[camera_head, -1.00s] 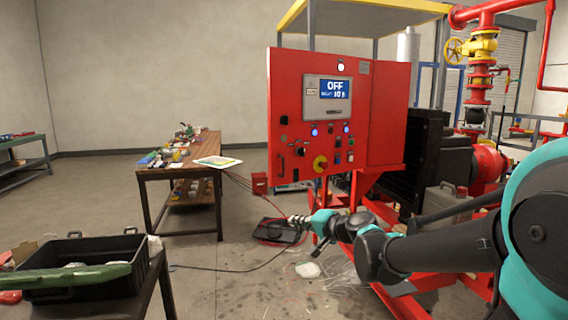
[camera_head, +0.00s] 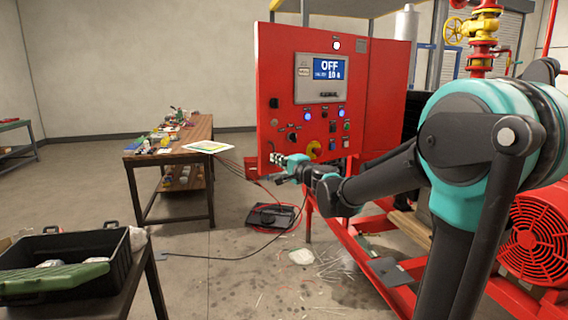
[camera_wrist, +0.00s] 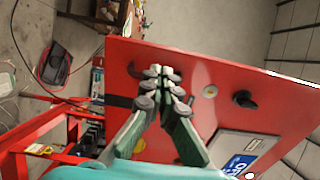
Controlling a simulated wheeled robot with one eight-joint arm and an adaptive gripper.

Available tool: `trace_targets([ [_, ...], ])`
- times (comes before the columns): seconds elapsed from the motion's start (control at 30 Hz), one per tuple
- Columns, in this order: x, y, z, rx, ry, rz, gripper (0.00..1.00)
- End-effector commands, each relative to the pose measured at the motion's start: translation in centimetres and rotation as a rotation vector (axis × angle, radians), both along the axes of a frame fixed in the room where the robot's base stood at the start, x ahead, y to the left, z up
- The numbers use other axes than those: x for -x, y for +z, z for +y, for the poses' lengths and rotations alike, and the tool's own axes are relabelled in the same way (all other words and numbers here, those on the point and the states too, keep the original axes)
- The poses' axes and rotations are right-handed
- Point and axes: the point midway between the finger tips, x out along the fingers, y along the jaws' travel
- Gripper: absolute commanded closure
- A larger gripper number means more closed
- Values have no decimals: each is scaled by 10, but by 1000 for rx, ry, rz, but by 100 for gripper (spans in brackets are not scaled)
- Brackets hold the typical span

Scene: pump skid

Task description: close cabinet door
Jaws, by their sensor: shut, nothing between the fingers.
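The red cabinet (camera_head: 375,95) stands right of centre in the head view. The door also shows in the wrist view (camera_wrist: 235,90), tilted, with a black knob and part of the screen. I cannot tell how far the door stands from its frame. My gripper (camera_head: 274,158) is shut and empty at the door's lower left part. In the wrist view its fingertips (camera_wrist: 160,72) overlap the door face near an edge; contact is unclear.
A wooden workbench (camera_head: 152,163) with small items stands left of the cabinet. A black toolbox (camera_head: 120,265) sits on a table at lower left. A black case (camera_head: 275,215) and cables lie on the floor. A red motor (camera_head: 535,240) is at right.

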Motion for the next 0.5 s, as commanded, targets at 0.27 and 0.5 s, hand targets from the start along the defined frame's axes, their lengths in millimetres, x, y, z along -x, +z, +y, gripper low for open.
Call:
trace_targets([
  [0.27, -36, 0, 25, 0, 1, 0, 100],
  [0.5, -47, 0, 34, 0, 1, 0, 100],
])
